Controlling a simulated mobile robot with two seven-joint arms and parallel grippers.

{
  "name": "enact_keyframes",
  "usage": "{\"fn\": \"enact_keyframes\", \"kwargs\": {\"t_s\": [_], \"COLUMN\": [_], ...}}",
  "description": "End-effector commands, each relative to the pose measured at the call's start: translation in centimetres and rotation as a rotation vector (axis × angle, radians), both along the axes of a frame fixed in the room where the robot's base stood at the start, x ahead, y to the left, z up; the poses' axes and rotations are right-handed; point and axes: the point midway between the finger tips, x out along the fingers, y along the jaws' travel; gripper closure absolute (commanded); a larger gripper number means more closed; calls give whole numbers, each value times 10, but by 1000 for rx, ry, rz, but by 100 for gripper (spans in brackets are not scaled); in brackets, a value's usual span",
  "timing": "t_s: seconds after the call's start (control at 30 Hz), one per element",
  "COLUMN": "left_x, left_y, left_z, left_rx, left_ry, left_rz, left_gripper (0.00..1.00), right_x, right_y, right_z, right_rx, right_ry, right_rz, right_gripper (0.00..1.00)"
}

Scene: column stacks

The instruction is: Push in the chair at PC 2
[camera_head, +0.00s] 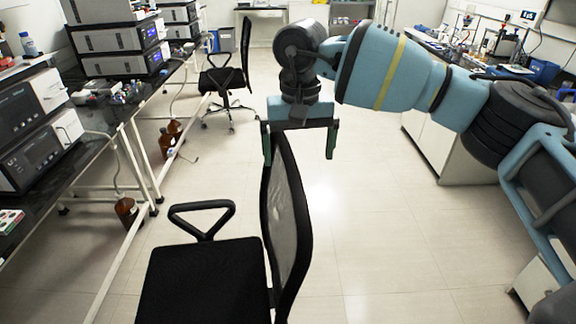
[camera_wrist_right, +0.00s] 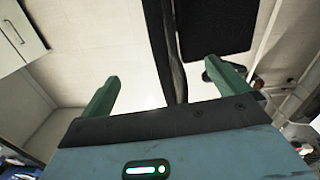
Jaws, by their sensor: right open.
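A black office chair stands in the foreground, its seat (camera_head: 200,285) toward the lab bench on the left and its mesh backrest (camera_head: 287,220) on the right. One looped armrest (camera_head: 202,218) shows. My right gripper (camera_head: 299,150) is open and points down at the top of this backrest. In the right wrist view, the backrest (camera_wrist_right: 166,45) runs up between the two green fingers, with gaps on both sides; the seat (camera_wrist_right: 215,25) lies beyond it. A second black chair (camera_head: 226,80) stands farther back. No label shows which place is PC 2. My left gripper is out of view.
The left bench (camera_head: 88,115) carries stacked instruments (camera_head: 35,130); brown bottles (camera_head: 127,210) stand on the floor beneath. A right bench with white cabinets (camera_head: 436,145) stands opposite.

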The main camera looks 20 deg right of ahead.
Motion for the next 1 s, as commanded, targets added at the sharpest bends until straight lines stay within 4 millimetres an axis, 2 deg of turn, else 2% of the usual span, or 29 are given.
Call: {"fn": "enact_keyframes", "kwargs": {"t_s": [0.17, 0.5, 0.63, 0.8, 1.0], "left_x": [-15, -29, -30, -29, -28], "left_y": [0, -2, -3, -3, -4], "left_z": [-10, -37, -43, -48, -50], "left_rx": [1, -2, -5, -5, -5], "left_ry": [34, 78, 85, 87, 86], "left_rz": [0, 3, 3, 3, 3], "left_gripper": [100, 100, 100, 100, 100], "right_x": [0, -1, -1, -1, 0], "right_y": [0, 0, 0, 0, 1], "right_z": [-15, -87, -109, -127, -133], "right_rx": [0, 2, 2, 3, 3], "right_ry": [5, 10, 9, 5, 1], "right_rz": [0, 1, 0, 0, 0], "right_gripper": [0, 0, 0, 0, 0]}}
